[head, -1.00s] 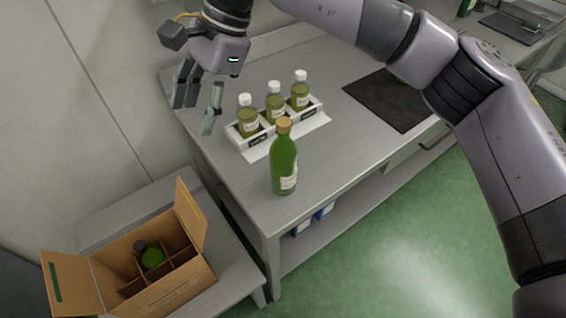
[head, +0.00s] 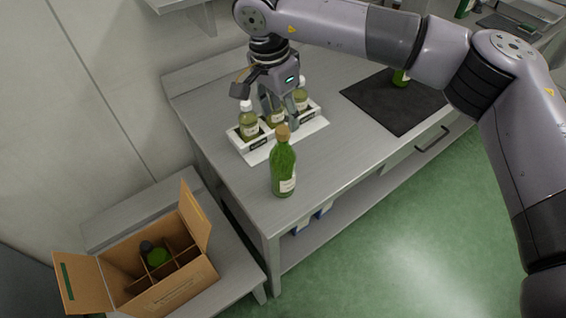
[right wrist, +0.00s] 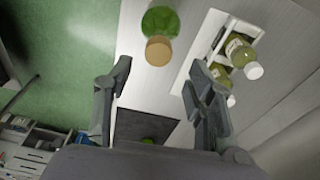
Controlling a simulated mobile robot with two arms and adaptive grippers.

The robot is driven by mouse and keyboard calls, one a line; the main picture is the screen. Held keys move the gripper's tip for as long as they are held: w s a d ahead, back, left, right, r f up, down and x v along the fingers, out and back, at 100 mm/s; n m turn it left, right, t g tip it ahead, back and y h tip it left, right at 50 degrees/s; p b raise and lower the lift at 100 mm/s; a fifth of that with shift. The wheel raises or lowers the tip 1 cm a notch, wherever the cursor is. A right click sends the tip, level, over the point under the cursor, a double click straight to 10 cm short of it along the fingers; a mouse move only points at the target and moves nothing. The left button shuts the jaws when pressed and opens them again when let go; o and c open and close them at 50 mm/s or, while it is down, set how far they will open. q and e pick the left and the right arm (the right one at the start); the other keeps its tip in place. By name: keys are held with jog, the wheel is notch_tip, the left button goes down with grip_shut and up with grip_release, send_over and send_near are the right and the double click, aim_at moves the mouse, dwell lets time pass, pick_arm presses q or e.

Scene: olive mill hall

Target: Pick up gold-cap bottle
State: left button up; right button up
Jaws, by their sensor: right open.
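The gold-cap bottle (head: 284,165) is green with a pale label and stands upright near the front edge of the steel table (head: 215,130). It also shows in the right wrist view (right wrist: 160,22), its gold cap towards the gripper. My right gripper (head: 280,118) is open and empty. In the head view it is just behind the bottle, in front of the white rack, and partly covers the rack's bottles. In the right wrist view its fingers (right wrist: 155,95) are spread, with the cap beyond them and between their lines. My left gripper is not in view.
A white rack (head: 256,155) holds small white-capped bottles close to my right gripper. A dark mat (head: 395,105) with a green bottle (head: 401,77) lies to the right. An open divided carton (head: 165,290) with a dark-capped bottle (head: 157,255) stands lower left.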

aim_at(282, 129)
jog(key=shift+f, duration=0.3)
jog(key=f+p, duration=0.1)
jog(key=f, duration=0.1)
jog(key=f+p, duration=0.2)
jog(key=shift+s+d+f+p, duration=0.15)
jog(key=shift+s+f+p, duration=0.05)
jog(key=shift+f+p, duration=0.1)
jog(key=shift+w+f, duration=0.1)
jog(key=shift+f, duration=0.35)
grip_shut()
jog(key=shift+r, duration=0.15)
